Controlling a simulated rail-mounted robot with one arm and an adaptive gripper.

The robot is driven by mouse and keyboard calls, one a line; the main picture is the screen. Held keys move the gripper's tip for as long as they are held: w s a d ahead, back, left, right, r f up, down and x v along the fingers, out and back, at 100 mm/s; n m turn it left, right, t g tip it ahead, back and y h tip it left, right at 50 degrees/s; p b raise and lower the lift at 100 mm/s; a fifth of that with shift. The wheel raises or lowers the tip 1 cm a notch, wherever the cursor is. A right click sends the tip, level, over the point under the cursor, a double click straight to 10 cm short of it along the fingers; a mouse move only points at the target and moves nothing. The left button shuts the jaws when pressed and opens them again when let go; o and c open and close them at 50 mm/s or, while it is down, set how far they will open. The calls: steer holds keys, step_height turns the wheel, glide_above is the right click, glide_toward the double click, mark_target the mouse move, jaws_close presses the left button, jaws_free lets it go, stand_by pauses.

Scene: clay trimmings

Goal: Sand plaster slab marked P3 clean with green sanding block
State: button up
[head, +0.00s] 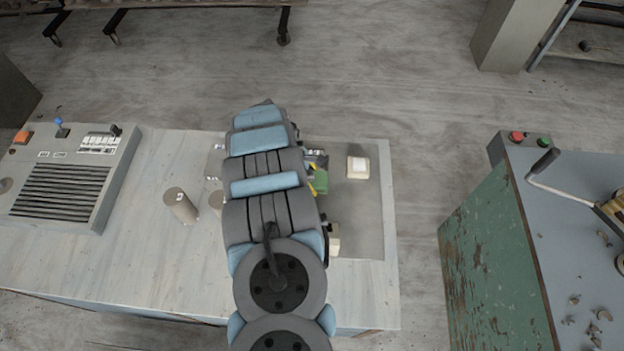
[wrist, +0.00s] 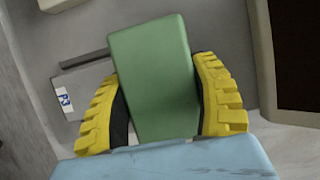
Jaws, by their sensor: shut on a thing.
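My gripper (wrist: 157,85) is shut on the green sanding block (wrist: 150,60), with one yellow finger on each side of it in the wrist view. In the head view the green block (head: 321,181) shows just right of my arm, over the grey mat (head: 362,215). Whether it touches anything below cannot be told. A pale slab (head: 358,168) with a white top lies on the mat to the right. Another pale slab (head: 334,240) lies nearer, partly hidden by my arm. No P3 mark is readable on either.
A slatted control unit (head: 62,180) sits at the table's left. A green-sided bench (head: 500,270) stands right, across a floor gap. A small marked plate (wrist: 66,99) lies left of the block.

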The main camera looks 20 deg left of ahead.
mark_target(313, 175)
steer(key=shift+w+a+r, duration=0.1)
steer(key=shift+w+r, duration=0.15)
steer(key=shift+r, duration=0.3)
steer(key=shift+w+a+r, duration=0.1)
steer(key=shift+w+r, duration=0.15)
steer(key=shift+r, duration=0.25)
steer(key=shift+r+p, duration=0.35)
steer(key=shift+p, duration=0.05)
steer(key=shift+s+d+r, duration=0.1)
steer(key=shift+r, duration=0.25)
steer(key=shift+r+p, duration=1.15)
steer(key=shift+r, duration=0.65)
